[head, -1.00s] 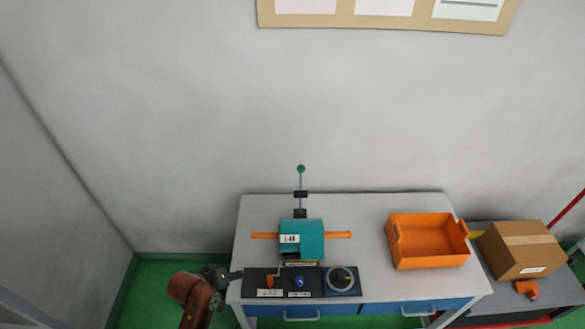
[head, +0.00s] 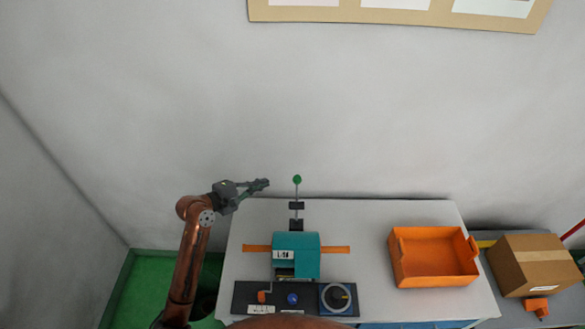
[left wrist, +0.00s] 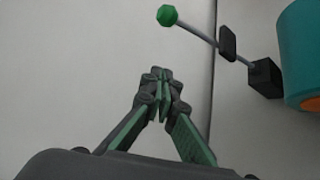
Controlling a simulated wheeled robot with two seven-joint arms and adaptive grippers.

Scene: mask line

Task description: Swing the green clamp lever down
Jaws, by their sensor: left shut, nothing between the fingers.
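The green clamp lever (head: 297,180) is a thin grey rod with a green knob on top. It stands upright behind the teal machine (head: 308,256), on a dark bracket. My left gripper (head: 266,183) is shut and empty, a short gap to the left of the knob and at about its height in the picture. In the left wrist view, the shut fingertips (left wrist: 162,76) lie below the green knob (left wrist: 167,15), apart from it. The rod runs from the knob down to the black bracket (left wrist: 265,78). My right gripper does not show.
An orange bar passes through the teal machine (head: 334,249). A dark control panel (head: 275,287) with a dial lies in front. An orange bin (head: 432,281) stands to the right on the table. A cardboard box (head: 535,265) is farther right. The wall is close behind the table.

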